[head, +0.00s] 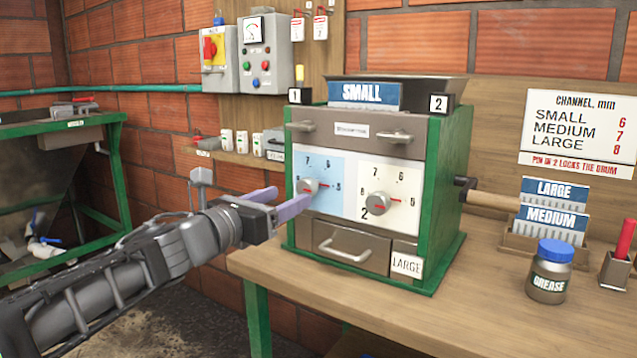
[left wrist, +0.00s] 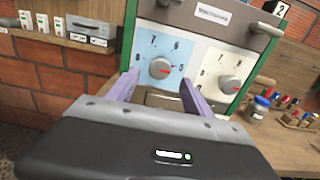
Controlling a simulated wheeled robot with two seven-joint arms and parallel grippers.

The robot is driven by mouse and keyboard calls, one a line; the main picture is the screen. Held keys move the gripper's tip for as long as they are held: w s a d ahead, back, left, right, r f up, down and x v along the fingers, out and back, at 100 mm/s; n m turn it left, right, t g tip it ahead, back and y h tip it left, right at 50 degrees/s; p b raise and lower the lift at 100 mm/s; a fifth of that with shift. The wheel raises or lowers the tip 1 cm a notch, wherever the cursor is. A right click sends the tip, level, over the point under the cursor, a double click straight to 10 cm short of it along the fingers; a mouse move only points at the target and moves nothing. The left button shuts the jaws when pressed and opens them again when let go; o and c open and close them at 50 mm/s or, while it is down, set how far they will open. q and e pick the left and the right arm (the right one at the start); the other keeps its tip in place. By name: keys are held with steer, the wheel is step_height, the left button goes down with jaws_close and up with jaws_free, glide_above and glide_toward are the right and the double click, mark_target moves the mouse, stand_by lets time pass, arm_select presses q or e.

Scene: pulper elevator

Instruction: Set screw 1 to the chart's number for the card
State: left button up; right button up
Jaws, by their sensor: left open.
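The green and grey machine (head: 457,150) has a SMALL card (head: 364,95) in its top. Its left dial, screw 1 (head: 310,187), is a grey knob on a light blue panel, also in the left wrist view (left wrist: 159,68). Its red pointer points right, at about 5. Screw 2 (head: 379,203) is on the white panel. The wall chart (head: 577,133) reads SMALL 6, MEDIUM 7, LARGE 8. My left gripper (head: 292,196) is open, its fingers (left wrist: 157,90) reaching toward screw 1, below and either side of it in the wrist view. Contact cannot be told. My right gripper is not in view.
A yellow pin (head: 299,74) stands by label 1. LARGE (head: 554,190) and MEDIUM (head: 551,220) cards stand in a rack on the right. A grease jar (head: 549,275) and red-handled tool (head: 624,240) are on the bench. The bench front (head: 470,310) is clear.

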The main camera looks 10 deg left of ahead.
mark_target(303, 190)
arm_select(q)
steer(key=shift+s, duration=0.1)
steer(key=x, duration=0.8)
steer(key=shift+c, duration=0.3)
steer(key=shift+a, duration=0.1)
jaws_close()
stand_by(0.5)
